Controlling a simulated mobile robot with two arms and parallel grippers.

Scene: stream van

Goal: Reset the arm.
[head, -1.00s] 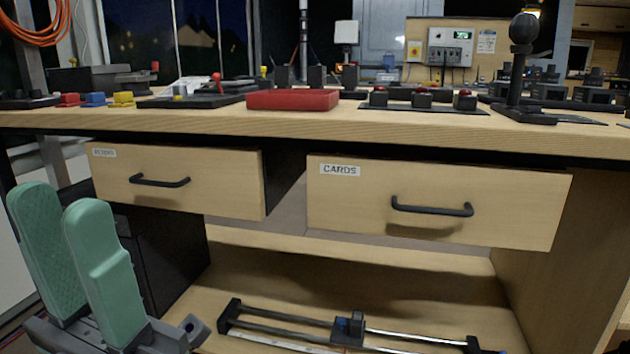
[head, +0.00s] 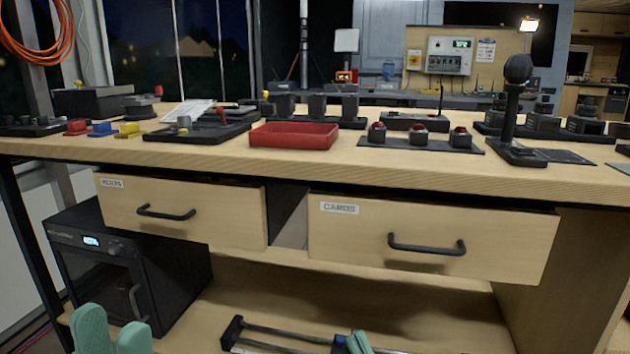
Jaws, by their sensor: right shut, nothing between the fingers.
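My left gripper (head: 112,338) shows at the bottom left, in front of the black oven-like box. Its two green fingers stand apart with nothing seen between them, so it is open. My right gripper (head: 357,343) shows at the bottom centre, over the rail device on the lower shelf. Its green fingertips are together and empty. Both grippers are cut off by the lower edge, and the arms behind them are out of view.
A wooden desk (head: 400,168) carries a red tray (head: 294,136), button boxes and a black joystick (head: 511,108). Below it, the left drawer (head: 215,215) and the CARDS drawer (head: 345,235) stand partly open. A black box (head: 125,265) and rail device (head: 275,335) sit lower down.

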